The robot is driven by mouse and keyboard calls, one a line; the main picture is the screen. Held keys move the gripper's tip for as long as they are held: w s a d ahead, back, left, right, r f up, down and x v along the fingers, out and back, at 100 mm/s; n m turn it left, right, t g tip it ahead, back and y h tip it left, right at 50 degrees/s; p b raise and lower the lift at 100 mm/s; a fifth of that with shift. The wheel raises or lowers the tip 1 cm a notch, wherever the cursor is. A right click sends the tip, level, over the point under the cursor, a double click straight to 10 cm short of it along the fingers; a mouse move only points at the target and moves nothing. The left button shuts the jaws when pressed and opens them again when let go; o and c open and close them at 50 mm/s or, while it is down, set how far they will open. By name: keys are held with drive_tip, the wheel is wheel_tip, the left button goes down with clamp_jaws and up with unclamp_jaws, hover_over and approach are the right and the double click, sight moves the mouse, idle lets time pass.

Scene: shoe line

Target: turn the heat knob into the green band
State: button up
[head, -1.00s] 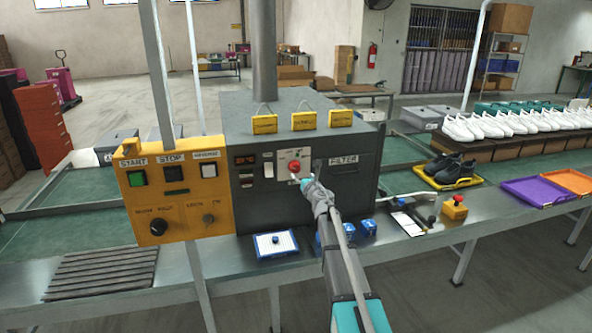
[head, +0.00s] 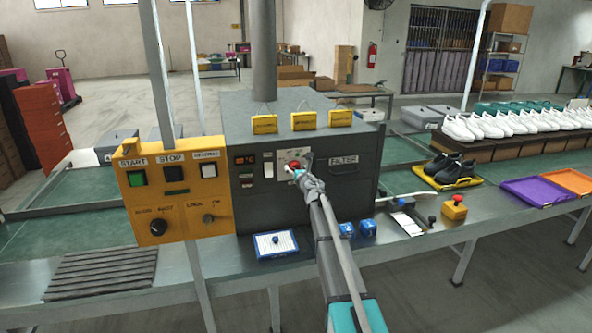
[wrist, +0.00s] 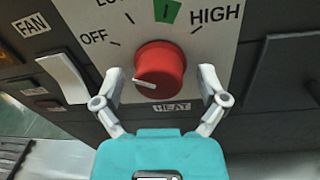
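The red heat knob (wrist: 159,66) sits on a white dial plate (wrist: 225,42) marked OFF, LOW and HIGH, with HEAT below. Its white pointer line points left and slightly down in the wrist view, below the OFF mark. The green band (wrist: 167,11) is at the top of the dial, partly cut off by the frame. My gripper (wrist: 160,80) is open, one finger left and one right of the knob, with visible gaps on both sides. In the head view my gripper (head: 299,175) is at the knob (head: 295,166) and partly covers it.
A white rocker switch (wrist: 62,78) and a FAN label are left of the dial. The dark machine has a FILTER panel (head: 343,165) at right. A yellow control box (head: 176,190) stands at left.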

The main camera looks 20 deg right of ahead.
drive_tip(key=c, duration=1)
drive_tip(key=shift+m, duration=0.4)
drive_tip(key=m, duration=0.3)
drive_tip(key=shift+b, duration=0.3)
drive_tip(key=m, duration=0.4)
drive_tip(key=shift+w+t, duration=0.1)
drive_tip(key=shift+t, duration=0.2)
drive_tip(key=m, duration=0.5)
drive_tip(key=shift+h+b, duration=0.3)
drive_tip(key=shift+b, duration=0.05)
drive_tip(key=shift+m, duration=1.8)
